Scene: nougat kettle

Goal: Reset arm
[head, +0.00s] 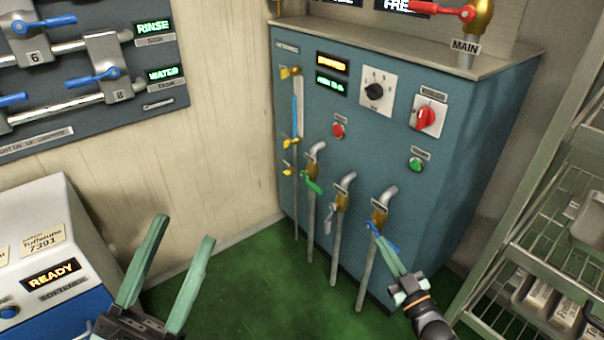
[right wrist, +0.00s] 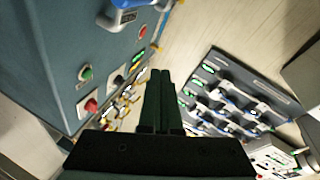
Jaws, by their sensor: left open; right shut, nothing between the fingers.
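My left gripper (head: 182,232) is open and empty in the lower left of the head view, above the green floor. My right gripper (head: 384,246) is shut and empty in front of the blue-grey machine (head: 440,150). Its fingertips appear close to the blue-handled valve (head: 380,214) on the rightmost pipe; I cannot tell whether they touch. In the right wrist view the fingers of my right gripper (right wrist: 160,78) are together with nothing between them. A blue-and-grey part (right wrist: 126,14) shows near the top of that view.
The machine has a green-handled valve (head: 312,184), a red knob (head: 426,118) and a black dial (head: 376,91). A wire rack (head: 545,240) stands at the right. A valve panel (head: 75,85) is on the left wall, above a white unit (head: 40,215). The green floor (head: 245,295) between is clear.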

